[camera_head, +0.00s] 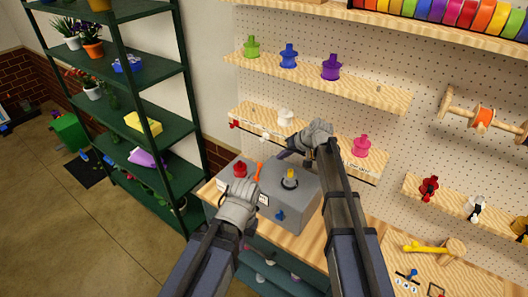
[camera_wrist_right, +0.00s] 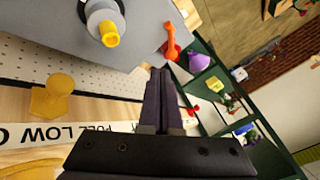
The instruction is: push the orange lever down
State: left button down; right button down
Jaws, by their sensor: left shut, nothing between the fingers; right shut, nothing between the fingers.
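The orange lever (camera_head: 258,172) stands up from the grey control box (camera_head: 304,204), between a red button (camera_head: 240,169) and a yellow-topped knob (camera_head: 290,175). In the right wrist view the lever (camera_wrist_right: 172,42) shows just beyond the tips of my right gripper (camera_wrist_right: 160,70), with a small apparent gap; contact cannot be confirmed. In the head view my right gripper (camera_head: 286,153) reaches in above the back of the box, shut and empty. My left gripper (camera_head: 242,187) is shut and empty at the box's front left, in front of the red button and partly hiding the box.
A blue knob (camera_head: 280,215) is on the box's front. Behind it, a pegboard shelf (camera_head: 245,113) carries a white spool (camera_head: 286,117) and a pink spool (camera_head: 361,146). A dark green plant rack (camera_head: 190,142) stands at left. A yellow tool (camera_head: 425,248) lies on the right.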

jog(key=shift+w+r, duration=0.1)
jog(key=shift+r, duration=0.05)
jog(key=b+x, duration=0.8)
jog(key=x, duration=0.2)
jog(key=shift+w, duration=0.1)
dwell(0.6)
jog(key=shift+s+a+r+t, duration=0.1)
jog(key=shift+s+a+t, duration=0.05)
jog(key=shift+s+t, duration=0.2)
